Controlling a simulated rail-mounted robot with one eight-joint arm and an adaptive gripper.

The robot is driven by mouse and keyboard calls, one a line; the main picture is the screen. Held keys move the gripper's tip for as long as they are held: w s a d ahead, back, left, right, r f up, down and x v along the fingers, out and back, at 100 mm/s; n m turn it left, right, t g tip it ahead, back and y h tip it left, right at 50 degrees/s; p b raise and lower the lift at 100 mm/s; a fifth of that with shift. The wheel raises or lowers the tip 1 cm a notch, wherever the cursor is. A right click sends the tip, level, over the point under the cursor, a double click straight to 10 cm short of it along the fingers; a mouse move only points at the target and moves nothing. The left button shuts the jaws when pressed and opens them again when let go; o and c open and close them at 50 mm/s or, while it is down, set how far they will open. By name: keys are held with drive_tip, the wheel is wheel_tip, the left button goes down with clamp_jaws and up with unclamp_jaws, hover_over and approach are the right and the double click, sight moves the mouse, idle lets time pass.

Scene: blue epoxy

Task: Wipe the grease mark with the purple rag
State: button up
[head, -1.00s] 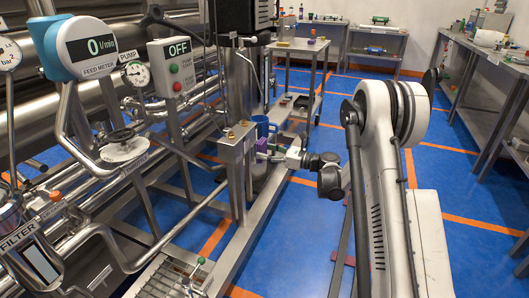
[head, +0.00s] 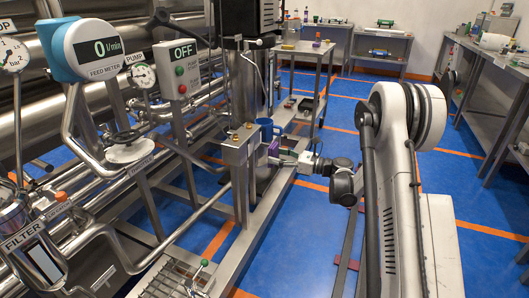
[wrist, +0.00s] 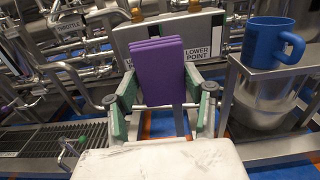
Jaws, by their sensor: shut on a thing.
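The purple rag (wrist: 158,72) is a folded upright block, held between the green-padded fingers of my gripper (wrist: 160,98) in the wrist view. In the head view the rag (head: 273,149) shows small beside a steel post, in front of my gripper (head: 288,160). Behind the rag in the wrist view stands a grey panel (wrist: 122,42) with a "LOWER POINT" label (wrist: 198,50); the rag covers its middle. I cannot tell whether the rag touches the panel. I see no grease mark in either view.
A blue mug (wrist: 270,42) stands on a steel ledge right of my gripper; it also shows in the head view (head: 266,130). Pipes, the OFF box (head: 183,70) and a flow meter (head: 98,48) crowd the left. Blue floor is open at right.

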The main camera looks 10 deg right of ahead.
sight(249, 149)
drive_tip(key=shift+a, duration=0.1)
drive_tip(key=shift+x, duration=3.4)
drive_tip(key=shift+x, duration=1)
drive_tip(key=shift+w, duration=0.15)
drive_tip(key=shift+w+d, duration=1.35)
drive_tip(key=shift+w, duration=0.1)
drive_tip(key=shift+a, duration=0.15)
drive_tip(key=shift+s+a, duration=1.4)
drive_tip(key=shift+s, duration=0.05)
